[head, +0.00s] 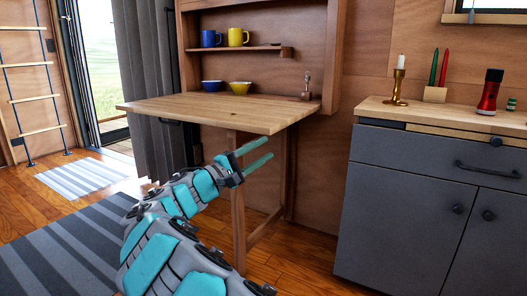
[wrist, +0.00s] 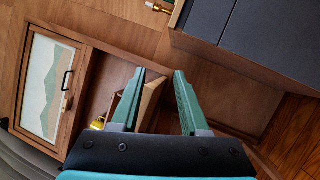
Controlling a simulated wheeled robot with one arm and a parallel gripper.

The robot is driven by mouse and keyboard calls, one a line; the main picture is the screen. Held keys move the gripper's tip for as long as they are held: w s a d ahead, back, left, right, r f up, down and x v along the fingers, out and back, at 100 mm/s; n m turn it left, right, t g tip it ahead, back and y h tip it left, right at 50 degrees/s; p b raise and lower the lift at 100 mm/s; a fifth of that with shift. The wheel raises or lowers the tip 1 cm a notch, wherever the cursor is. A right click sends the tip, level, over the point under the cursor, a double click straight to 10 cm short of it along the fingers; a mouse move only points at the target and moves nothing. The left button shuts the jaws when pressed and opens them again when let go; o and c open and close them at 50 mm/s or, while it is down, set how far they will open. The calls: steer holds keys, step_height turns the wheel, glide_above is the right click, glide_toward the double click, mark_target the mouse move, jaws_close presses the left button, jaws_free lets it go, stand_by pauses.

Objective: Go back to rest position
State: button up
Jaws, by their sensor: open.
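My gripper (head: 266,150) is open at the end of my outstretched arm in the head view. Its two green fingers point right, in front of the fold-down wooden table (head: 215,112) and just below the level of its top. In the wrist view the fingers (wrist: 159,73) are spread apart, and nothing is seen held between them. A brown wooden surface shows behind them there; I cannot tell if it is part of the table.
A grey cabinet (head: 405,205) stands at right, with a candle holder (head: 398,85) and a red flashlight (head: 489,92) on top. Mugs (head: 237,37) and bowls (head: 240,87) sit on the wall unit. A striped rug (head: 70,240) covers floor at left, near a ladder (head: 30,85).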

steer(key=s+d+m+g, duration=0.2)
steer(key=d+g, duration=0.1)
steer(key=d, duration=0.4)
steer(key=s+d+m+g, duration=0.1)
steer(key=s+d+g, duration=0.15)
steer(key=d, duration=0.35)
steer(key=s+d+f+m+g+y, duration=0.3)
steer(key=s+d+f+g, duration=0.15)
steer(key=s+d, duration=0.5)
steer(key=s+d+f+m+g+y, duration=0.25)
steer(key=s+d+f, duration=0.35)
steer(key=s+d, duration=0.3)
steer(key=s+a+f+m+g+y, duration=0.1)
steer(key=s+a+f+y, duration=0.1)
steer(key=s+f, duration=0.3)
steer(key=s+a+f+g+y, duration=0.1)
steer(key=s+a+f+y, duration=0.2)
steer(key=s, duration=0.5)
steer(key=s+a+f+y, duration=0.6)
steer(key=s+a+f, duration=0.1)
steer(key=s+a, duration=0.45)
step_height(320, 180, up, 12)
steer(key=p, duration=1.2)
steer(key=shift+d+f+m, duration=0.15)
steer(key=shift+d+m, duration=0.2)
